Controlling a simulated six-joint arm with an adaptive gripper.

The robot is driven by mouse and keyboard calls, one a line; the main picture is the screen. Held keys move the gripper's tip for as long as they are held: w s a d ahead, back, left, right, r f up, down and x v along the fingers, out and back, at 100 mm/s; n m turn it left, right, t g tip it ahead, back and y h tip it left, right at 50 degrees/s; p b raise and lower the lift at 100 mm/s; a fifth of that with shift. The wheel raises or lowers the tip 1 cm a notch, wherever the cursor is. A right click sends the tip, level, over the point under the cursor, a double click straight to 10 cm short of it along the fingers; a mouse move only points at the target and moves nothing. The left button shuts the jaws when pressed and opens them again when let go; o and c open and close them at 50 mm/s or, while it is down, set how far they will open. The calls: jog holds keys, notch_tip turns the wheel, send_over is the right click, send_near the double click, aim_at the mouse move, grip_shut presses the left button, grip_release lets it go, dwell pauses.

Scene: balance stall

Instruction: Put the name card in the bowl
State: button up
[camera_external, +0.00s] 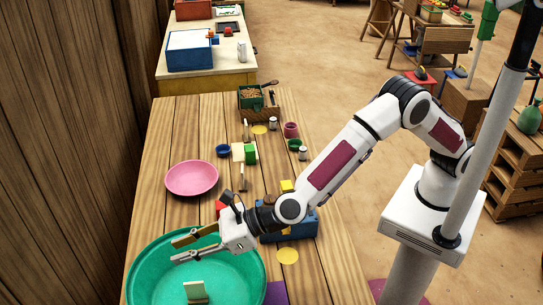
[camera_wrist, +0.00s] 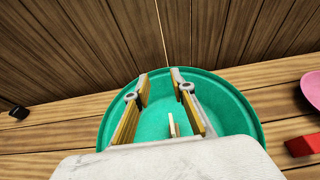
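A small cream name card (camera_external: 195,291) stands inside the large green bowl (camera_external: 143,283), near the front of it in the external view. In the wrist view the card (camera_wrist: 171,126) shows between my fingers, lower in the green bowl (camera_wrist: 236,98). My gripper (camera_external: 184,249) is over the bowl with its two fingers spread apart and nothing between them. In the wrist view the open fingers of my gripper (camera_wrist: 160,88) point across the bowl. The card appears apart from the fingers.
A pink bowl (camera_external: 191,178) lies behind the green bowl. A blue box (camera_external: 302,227) and a red block (camera_external: 220,207) are close to my wrist. Yellow discs (camera_external: 288,256) and small cups lie on the table. A plank wall (camera_external: 60,150) stands along the left side.

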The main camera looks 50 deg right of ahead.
jog(key=s+d+f+n+g+h, duration=0.1)
jog(key=s+d+f+n+g, duration=0.3)
jog(key=n, duration=0.5)
jog(key=s+d+f+n+g, duration=0.2)
jog(key=s+f+n, duration=0.2)
jog(key=s+n, duration=0.3)
jog(key=d+r+n+g+h, duration=0.1)
jog(key=d+r+n+h, duration=0.3)
jog(key=d, duration=0.8)
jog(key=d+r+n+y, duration=0.15)
jog(key=d+n, duration=0.35)
jog(key=d, duration=0.7)
jog(key=d+r+n+g+h, duration=0.1)
jog(key=d+r+n+h, duration=0.3)
jog(key=d, duration=0.8)
jog(key=s+d+r+m+t+h, duration=0.1)
jog(key=s+d+r+t, duration=0.1)
jog(key=d, duration=1.2)
jog(key=s+d+r+m+t+h, duration=0.1)
jog(key=s+d+r, duration=0.3)
jog(key=d, duration=1.1)
jog(key=shift+s+r+t, duration=0.2)
jog(key=shift+s+t, duration=0.3)
jog(key=shift+s, duration=0.3)
